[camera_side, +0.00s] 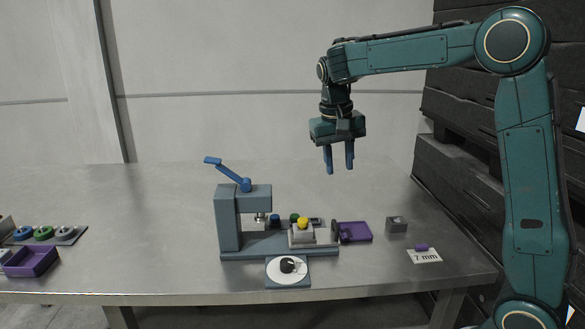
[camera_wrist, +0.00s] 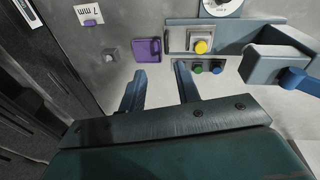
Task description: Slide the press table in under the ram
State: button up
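The grey-blue press (camera_side: 229,220) stands on the table with its blue lever (camera_side: 228,173) raised. Its ram (camera_side: 260,218) hangs above the left part of the base. The press table (camera_side: 301,238), a pale block with a yellow piece (camera_side: 303,222) on top, sits on the base to the right of the ram, not under it. It also shows in the wrist view (camera_wrist: 191,40). My gripper (camera_side: 340,168) is open and empty, pointing down, well above the right end of the base. In the wrist view its two fingers (camera_wrist: 158,90) are apart.
A white dial with a black knob (camera_side: 288,266) lies in front of the press. A purple tray (camera_side: 356,232), a grey block (camera_side: 396,224) and a 7 mm card (camera_side: 425,256) with a purple piece lie right. Blue and green buttons (camera_wrist: 206,68) sit behind the press table.

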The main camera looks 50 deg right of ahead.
jog(key=m+g, duration=0.1)
jog(key=m, duration=0.1)
send_over(335, 223)
jog(key=w+a, duration=0.2)
jog(key=a+x, duration=0.1)
jog(key=x, duration=0.3)
jog(key=shift+w+f, duration=0.25)
jog(key=shift+w, duration=0.05)
jog(key=shift+f, duration=0.1)
jog(key=shift+s+a+x, duration=0.1)
jog(key=shift+x, duration=3.3)
jog(key=shift+s+a+x, duration=0.1)
jog(key=shift+s+x, duration=0.05)
jog(key=shift+x, duration=3.2)
grip_shut()
